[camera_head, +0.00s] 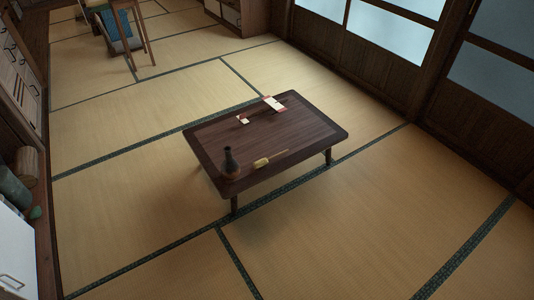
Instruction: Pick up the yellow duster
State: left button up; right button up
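A small yellow duster (263,162) with a thin handle lies on the low dark wooden table (240,155), near its front edge. It is to the right of a dark bottle (230,163) with a reddish-brown lower part that stands upright at the table's front left corner. Neither of my grippers shows in the head view, so their state cannot be seen.
A red and white item (274,104) and a small white and red piece (243,119) lie toward the back of the table. Cabinets line the left edge, and sliding doors (380,30) stand at the back right. A wooden stand (133,30) is at the back left. The tatami floor (330,235) around the table is clear.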

aim_at(259, 164)
jog(key=i+l, duration=0.2)
jog(key=i, duration=0.4)
jog(key=i+l, duration=0.2)
jog(key=i, duration=0.35)
jog(key=i+l, duration=0.15)
jog(key=i, duration=0.45)
jog(key=i+l, duration=0.2)
jog(key=i, duration=0.4)
